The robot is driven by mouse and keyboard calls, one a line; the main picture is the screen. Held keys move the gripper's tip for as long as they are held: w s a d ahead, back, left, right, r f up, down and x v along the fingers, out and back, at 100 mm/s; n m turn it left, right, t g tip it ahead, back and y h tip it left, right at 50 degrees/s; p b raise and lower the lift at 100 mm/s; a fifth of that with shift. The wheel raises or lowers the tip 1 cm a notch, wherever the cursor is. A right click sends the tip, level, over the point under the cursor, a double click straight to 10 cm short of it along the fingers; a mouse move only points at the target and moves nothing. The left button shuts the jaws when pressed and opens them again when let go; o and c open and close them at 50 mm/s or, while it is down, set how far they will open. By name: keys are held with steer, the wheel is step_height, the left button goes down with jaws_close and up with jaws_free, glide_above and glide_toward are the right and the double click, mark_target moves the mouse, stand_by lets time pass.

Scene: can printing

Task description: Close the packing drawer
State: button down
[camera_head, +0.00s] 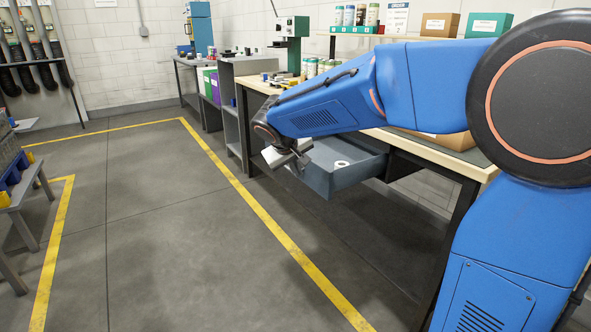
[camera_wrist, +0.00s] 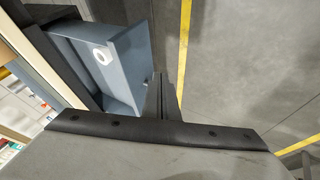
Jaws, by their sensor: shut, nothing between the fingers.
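The packing drawer (camera_head: 348,176) is a grey-blue box pulled out from under the workbench, standing open over the floor. It also shows in the wrist view (camera_wrist: 128,78), with a white roll (camera_wrist: 102,55) lying inside. My gripper (camera_head: 296,162) is at the drawer's outer left end in the head view, beside its front. In the wrist view my shut, empty fingers (camera_wrist: 161,92) are just outside the drawer's outer panel. I cannot tell whether they touch it. My arm hides part of the drawer's back and the bench edge.
The workbench (camera_head: 440,156) has a light top and dark legs, with a cardboard box (camera_head: 445,138) on it. A grey shelf unit (camera_head: 243,115) stands left of the drawer. The floor (camera_head: 180,225) in front is clear, marked by a yellow line (camera_head: 265,235).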

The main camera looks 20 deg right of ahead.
glide_toward(314, 183)
step_height(314, 183, down, 4)
steer(key=w+a, duration=0.1)
steer(key=a, duration=0.1)
steer(key=shift+w+d+r, duration=0.15)
steer(key=shift+w+d, duration=0.15)
steer(key=shift+d, duration=0.5)
steer(key=shift+w+d+r, duration=0.15)
steer(key=shift+w+d, duration=0.1)
steer(key=shift+d, duration=0.6)
steer(key=w+d, duration=0.2)
steer(key=d, duration=0.5)
steer(key=w+d, duration=0.2)
steer(key=d, duration=0.5)
steer(key=w+d, duration=0.3)
steer(key=d, duration=0.5)
steer(key=shift+a, duration=0.1)
